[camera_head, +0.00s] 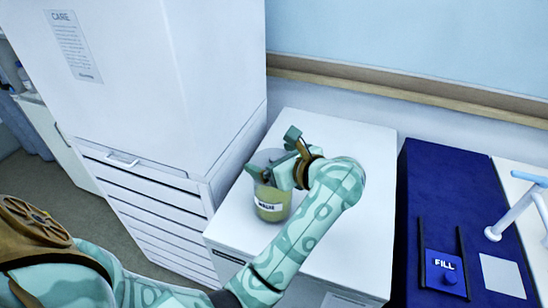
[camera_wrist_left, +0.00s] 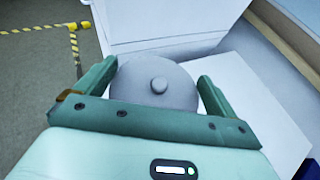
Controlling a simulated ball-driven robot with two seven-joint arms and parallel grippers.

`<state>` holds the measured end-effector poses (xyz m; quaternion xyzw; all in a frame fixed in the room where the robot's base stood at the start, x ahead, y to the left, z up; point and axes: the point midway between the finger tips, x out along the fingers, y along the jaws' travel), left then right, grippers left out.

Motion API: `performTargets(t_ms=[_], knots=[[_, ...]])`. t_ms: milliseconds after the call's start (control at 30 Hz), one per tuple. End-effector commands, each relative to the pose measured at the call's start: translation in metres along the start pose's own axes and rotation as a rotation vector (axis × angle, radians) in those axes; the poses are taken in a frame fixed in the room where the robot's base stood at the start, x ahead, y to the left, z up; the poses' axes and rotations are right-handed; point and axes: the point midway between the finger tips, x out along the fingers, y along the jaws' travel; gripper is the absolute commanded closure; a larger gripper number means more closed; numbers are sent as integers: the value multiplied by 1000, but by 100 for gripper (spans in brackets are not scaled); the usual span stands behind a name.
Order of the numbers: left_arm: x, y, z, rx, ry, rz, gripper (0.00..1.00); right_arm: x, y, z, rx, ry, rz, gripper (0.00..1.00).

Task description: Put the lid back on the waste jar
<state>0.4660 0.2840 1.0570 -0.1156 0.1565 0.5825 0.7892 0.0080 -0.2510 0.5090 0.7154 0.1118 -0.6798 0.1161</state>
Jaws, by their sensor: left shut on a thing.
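The waste jar (camera_head: 271,212) is a clear, round jar with yellowish contents and a white "WASTE" label. It stands upright on the white cabinet top in the head view. My left gripper (camera_head: 272,154) is over the jar's mouth. In the left wrist view, a round grey lid (camera_wrist_left: 157,92) with a small knob lies between the fingers of my left gripper (camera_wrist_left: 157,72), which is shut on it. The jar is hidden below the lid there. The lid is at the jar's top, but I cannot tell whether it touches the rim. My right gripper is not in view.
A tall white cabinet with drawers (camera_head: 150,190) stands close to the left of the jar. The white top (camera_head: 355,165) is clear to the right. Beyond it is a blue surface (camera_head: 425,195) with a "FILL" panel (camera_head: 443,268). A wall rail (camera_head: 420,95) runs behind.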

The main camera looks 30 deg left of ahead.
Motion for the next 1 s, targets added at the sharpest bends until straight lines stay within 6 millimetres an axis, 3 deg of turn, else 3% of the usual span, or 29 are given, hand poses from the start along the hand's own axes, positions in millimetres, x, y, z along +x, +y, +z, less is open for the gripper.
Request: performTargets(t_ms=[467,500,1000], knots=[[-1,0,-1,-1,3,-1,31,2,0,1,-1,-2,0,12],[-1,0,-1,-1,3,-1,0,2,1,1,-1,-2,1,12],[-3,0,4,-2,6,-2,0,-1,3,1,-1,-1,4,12]])
